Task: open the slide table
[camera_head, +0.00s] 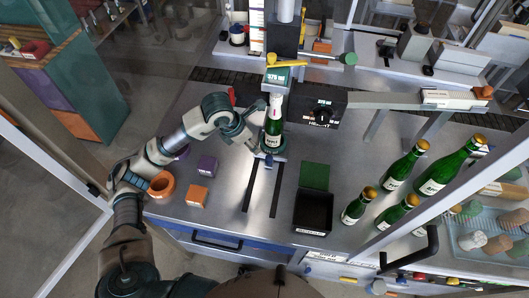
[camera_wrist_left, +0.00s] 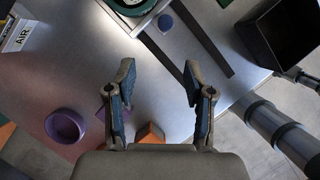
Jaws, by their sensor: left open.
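The slide table (camera_head: 273,155) carries an upright green bottle (camera_head: 273,120) on a round green base, at the far end of two dark slots in the steel bench. A small blue knob (camera_head: 268,160) sits on its front edge; the knob also shows at the top of the left wrist view (camera_wrist_left: 165,22). My left gripper (camera_head: 253,143) is just left of the bottle and slide table. In the left wrist view its fingers (camera_wrist_left: 158,75) are spread wide with nothing between them, and the knob lies beyond the fingertips. My right gripper is not in view.
An open black box (camera_head: 313,212) stands right of the slots. Several green bottles (camera_head: 395,180) stand farther right. A purple block (camera_head: 207,166), an orange block (camera_head: 198,197) and an orange ring (camera_head: 161,185) sit on the left.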

